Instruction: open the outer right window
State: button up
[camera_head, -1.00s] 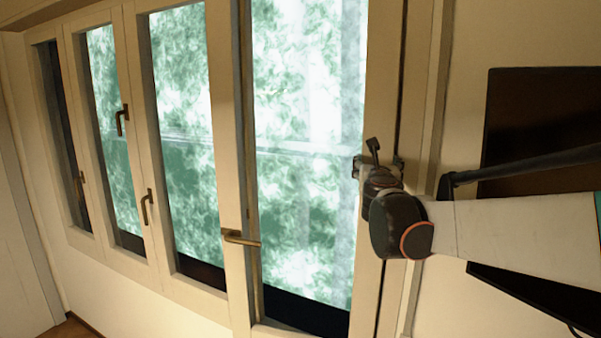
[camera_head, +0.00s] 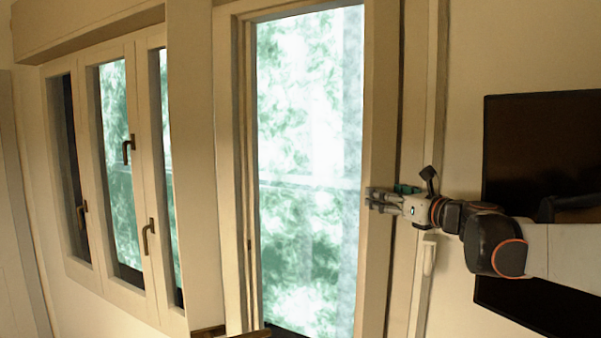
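The outer right window (camera_head: 375,90) is a tall beige-framed sash with a green leafy view through its glass.
Windows to the left have upright handles, one on the second sash (camera_head: 128,150) and one on the third (camera_head: 148,237). A dark screen (camera_head: 535,140) hangs on the wall at right, behind my arm. A white wall fitting (camera_head: 428,258) sits just below my gripper.

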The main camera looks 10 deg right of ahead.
aim_at(384, 156)
jog(key=shift+s+d+n+g+y, duration=0.1)
jog(key=shift+s+n+g+y, duration=0.15)
jog(key=shift+n+y, duration=0.45)
jog(key=o, duration=1.5)
notch_tip(384, 156, up, 10)
